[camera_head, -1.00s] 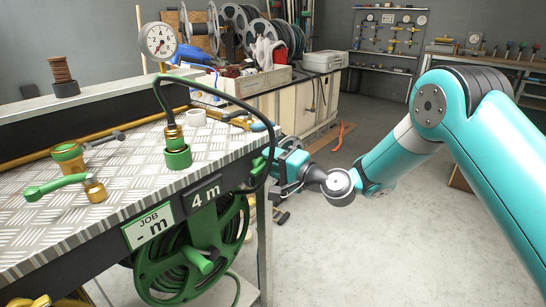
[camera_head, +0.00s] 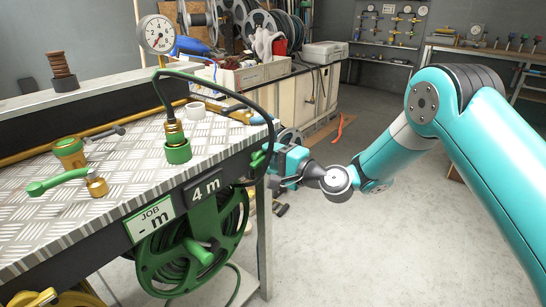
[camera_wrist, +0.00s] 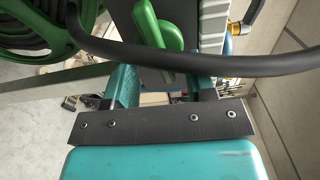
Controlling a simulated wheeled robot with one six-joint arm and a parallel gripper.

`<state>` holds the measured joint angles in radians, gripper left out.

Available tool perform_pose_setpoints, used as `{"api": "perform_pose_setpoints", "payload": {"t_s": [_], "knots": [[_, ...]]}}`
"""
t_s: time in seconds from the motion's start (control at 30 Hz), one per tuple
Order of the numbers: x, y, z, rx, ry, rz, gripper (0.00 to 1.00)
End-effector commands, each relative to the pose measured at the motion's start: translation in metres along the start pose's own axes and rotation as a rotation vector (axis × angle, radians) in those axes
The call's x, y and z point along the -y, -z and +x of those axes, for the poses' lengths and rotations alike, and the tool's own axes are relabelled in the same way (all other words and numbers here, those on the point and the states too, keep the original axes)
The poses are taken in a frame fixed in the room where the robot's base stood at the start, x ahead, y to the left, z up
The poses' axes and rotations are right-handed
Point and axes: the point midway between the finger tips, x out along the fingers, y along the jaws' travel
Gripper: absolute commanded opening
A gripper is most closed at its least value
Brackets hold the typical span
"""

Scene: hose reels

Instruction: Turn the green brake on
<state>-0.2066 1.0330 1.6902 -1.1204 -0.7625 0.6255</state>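The green brake seems to be the small green lever (camera_head: 258,160) at the right front edge of the bench, right of the 4 m plate. In the wrist view, the green lever parts (camera_wrist: 168,28) show at the top, ahead of the finger gap. My gripper (camera_head: 271,164) is at this edge, partly covered by a black hose. In the wrist view my gripper (camera_wrist: 160,78) has its two teal fingers apart with nothing held between them. The hose (camera_wrist: 215,64) crosses in front of the fingertips. Whether the fingers touch the lever I cannot tell.
The green hose reel (camera_head: 190,250) hangs below the bench, beside the lever. The black hose (camera_head: 274,122) arches from the brass and green fitting (camera_head: 177,145) down past my gripper. A green-handled valve (camera_head: 65,180) lies on the bench (camera_head: 130,160). The floor to the right is clear.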

Motion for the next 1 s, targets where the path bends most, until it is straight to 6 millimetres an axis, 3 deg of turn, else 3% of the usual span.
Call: {"api": "perform_pose_setpoints", "payload": {"t_s": [0.33,0.47,0.57,0.8,1.0], "knots": [[0.002,0.003,-0.002,-0.006,0.004,-0.004,0.63],[0.001,0.004,-0.012,-0.008,0.003,-0.003,0.63],[0.000,0.004,-0.029,-0.010,0.003,-0.001,0.63],[-0.002,0.003,-0.091,-0.011,0.002,0.001,0.63],[-0.007,0.002,-0.125,-0.007,0.006,-0.007,0.63]]}}
